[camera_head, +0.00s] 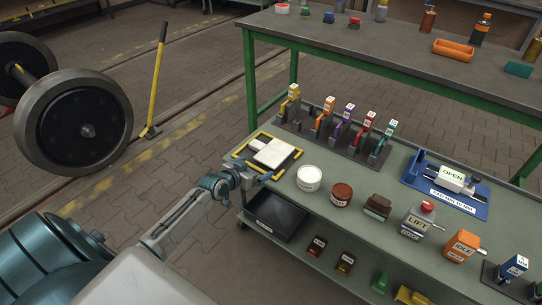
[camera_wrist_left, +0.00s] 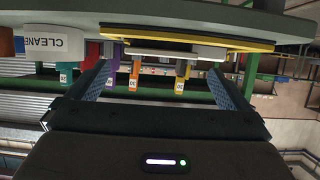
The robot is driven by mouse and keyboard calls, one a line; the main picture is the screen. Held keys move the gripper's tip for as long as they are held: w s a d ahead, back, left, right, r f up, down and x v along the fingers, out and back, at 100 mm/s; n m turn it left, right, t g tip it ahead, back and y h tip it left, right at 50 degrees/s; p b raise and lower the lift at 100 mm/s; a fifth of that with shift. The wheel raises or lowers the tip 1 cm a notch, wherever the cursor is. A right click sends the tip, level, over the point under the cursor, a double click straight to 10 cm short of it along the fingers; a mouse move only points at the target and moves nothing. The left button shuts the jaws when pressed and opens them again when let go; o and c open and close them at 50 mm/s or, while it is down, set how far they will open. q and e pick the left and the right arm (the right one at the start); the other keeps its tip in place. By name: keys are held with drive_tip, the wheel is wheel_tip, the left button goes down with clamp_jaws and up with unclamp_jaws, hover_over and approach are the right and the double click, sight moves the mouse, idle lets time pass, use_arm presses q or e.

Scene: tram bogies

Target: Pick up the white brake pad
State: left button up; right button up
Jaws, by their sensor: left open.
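The white brake pad (camera_head: 273,153) lies flat on a dark square mat with a yellow border (camera_head: 290,164), at the near left end of the green bench. My left gripper (camera_head: 264,177) is open and empty at the mat's near edge, just short of the pad. In the left wrist view, which is upside down, the two fingers (camera_wrist_left: 158,85) stand wide apart. The mat's yellow edge (camera_wrist_left: 200,42) and the pad's pale edge (camera_wrist_left: 190,51) show ahead, with nothing between the fingertips. My right gripper is not in view.
A white tin (camera_head: 309,178) and a brown tin (camera_head: 341,194) stand right of the mat. Several coloured tools stand in a rack (camera_head: 342,140) behind. A blue fixture (camera_head: 450,190) is farther right. A black bin (camera_head: 276,216) sits on the lower shelf.

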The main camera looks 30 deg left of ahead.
sight(265, 161)
use_arm(q)
drive_tip(key=shift+x, duration=1.05)
drive_tip(key=b+x, duration=0.1)
drive_tip(key=x, duration=0.2)
drive_tip(key=shift+w, duration=0.3)
drive_tip(key=shift+w+f, duration=0.15)
drive_tip(key=shift+w, duration=0.4)
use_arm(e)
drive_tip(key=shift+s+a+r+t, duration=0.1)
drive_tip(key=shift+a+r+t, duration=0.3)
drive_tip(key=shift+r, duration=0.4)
use_arm(q)
drive_tip(key=shift+c, duration=0.4)
drive_tip(key=c, duration=1)
